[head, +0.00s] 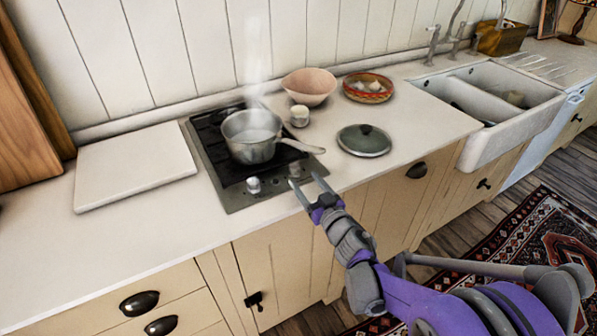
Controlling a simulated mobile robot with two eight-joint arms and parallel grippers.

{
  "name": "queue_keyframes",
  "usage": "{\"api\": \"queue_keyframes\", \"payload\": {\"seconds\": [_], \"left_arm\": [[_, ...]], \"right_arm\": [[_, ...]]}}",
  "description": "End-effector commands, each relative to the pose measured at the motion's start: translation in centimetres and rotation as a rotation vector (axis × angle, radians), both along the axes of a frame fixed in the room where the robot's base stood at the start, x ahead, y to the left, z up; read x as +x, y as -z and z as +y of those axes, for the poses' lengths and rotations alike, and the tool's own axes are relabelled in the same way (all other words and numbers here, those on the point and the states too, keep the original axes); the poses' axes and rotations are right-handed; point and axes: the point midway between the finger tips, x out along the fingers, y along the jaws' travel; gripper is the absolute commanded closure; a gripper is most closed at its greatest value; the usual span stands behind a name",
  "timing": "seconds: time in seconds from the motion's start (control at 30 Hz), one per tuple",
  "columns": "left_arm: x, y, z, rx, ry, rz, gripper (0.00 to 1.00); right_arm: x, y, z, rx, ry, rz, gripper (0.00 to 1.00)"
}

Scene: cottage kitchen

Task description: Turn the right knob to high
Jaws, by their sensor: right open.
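The right knob (295,169) is a small pale knob on the front strip of the dark two-burner hob (236,198). The left knob (253,185) sits to its left on the same strip. My right gripper (305,181) is open and empty, its two fingers pointing toward the right knob from the front. The fingertips look close to the knob, but I cannot tell whether they touch it. The knob's pointer is too small to read. My left gripper is not in view.
A steaming metal pot (251,136) stands on the hob, its handle reaching right above the right knob. A white board (134,164) lies left.

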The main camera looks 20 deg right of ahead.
Motion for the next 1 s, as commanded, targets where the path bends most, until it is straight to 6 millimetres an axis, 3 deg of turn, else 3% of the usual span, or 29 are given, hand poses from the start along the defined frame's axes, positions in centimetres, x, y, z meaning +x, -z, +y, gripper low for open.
{"api": "queue_keyframes", "payload": {"seconds": [0.1, 0.3, 0.67, 1.0], "left_arm": [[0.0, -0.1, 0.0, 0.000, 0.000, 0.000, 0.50], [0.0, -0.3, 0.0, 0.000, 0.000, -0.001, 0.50], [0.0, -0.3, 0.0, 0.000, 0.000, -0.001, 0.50], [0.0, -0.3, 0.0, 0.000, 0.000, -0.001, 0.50]], "right_arm": [[2.3, 0.0, 0.1, 0.001, 0.000, 0.000, 0.31], [4.6, 0.0, 0.1, 0.001, 0.000, 0.000, 0.31], [5.2, 0.0, 0.1, 0.000, 0.002, 0.000, 0.31], [5.1, 0.0, 0.1, 0.000, 0.002, 0.000, 0.88]]}}
